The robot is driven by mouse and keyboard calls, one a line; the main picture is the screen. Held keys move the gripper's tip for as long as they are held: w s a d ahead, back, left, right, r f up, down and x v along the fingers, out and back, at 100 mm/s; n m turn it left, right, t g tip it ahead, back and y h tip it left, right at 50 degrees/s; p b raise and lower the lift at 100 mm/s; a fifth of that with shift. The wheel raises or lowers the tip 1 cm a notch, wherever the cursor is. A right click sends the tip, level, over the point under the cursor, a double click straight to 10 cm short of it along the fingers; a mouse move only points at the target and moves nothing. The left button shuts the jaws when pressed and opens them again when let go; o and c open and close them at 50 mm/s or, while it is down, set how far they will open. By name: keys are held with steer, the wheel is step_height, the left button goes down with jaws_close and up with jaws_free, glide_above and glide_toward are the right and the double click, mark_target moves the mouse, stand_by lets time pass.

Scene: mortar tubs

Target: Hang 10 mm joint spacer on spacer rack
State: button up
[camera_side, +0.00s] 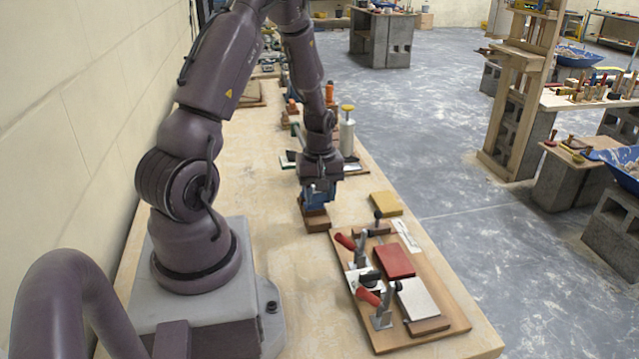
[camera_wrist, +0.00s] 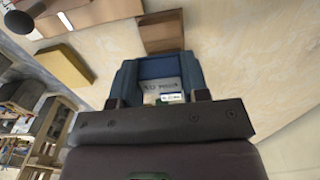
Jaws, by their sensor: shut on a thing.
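My gripper (camera_side: 319,194) points down over the table, and its blue jaws also show in the wrist view (camera_wrist: 160,68). It is shut on a light grey, flat piece with upside-down lettering (camera_wrist: 162,86), which I take to be the 10 mm joint spacer. The lettering is too small to read surely, and the jaws hide much of the piece. A brown wooden block with a step (camera_side: 317,221) stands just below and in front of the gripper, and shows just beyond the jaws in the wrist view (camera_wrist: 161,31). It may be the spacer rack; I see no clear peg.
A wooden board (camera_side: 447,309) with red-handled clamps (camera_side: 369,297), a red block (camera_side: 394,261) and a pale block (camera_side: 417,298) lies at the near right. A yellow block (camera_side: 386,204) lies right of the gripper. Bottles and tools stand behind. The table left of the board is clear.

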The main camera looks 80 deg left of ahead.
steer(key=shift+f, duration=2.55)
steer(key=shift+f, duration=0.1)
steer(key=o, duration=1.5)
steer(key=shift+c, duration=0.2)
steer(key=shift+r, duration=3.5)
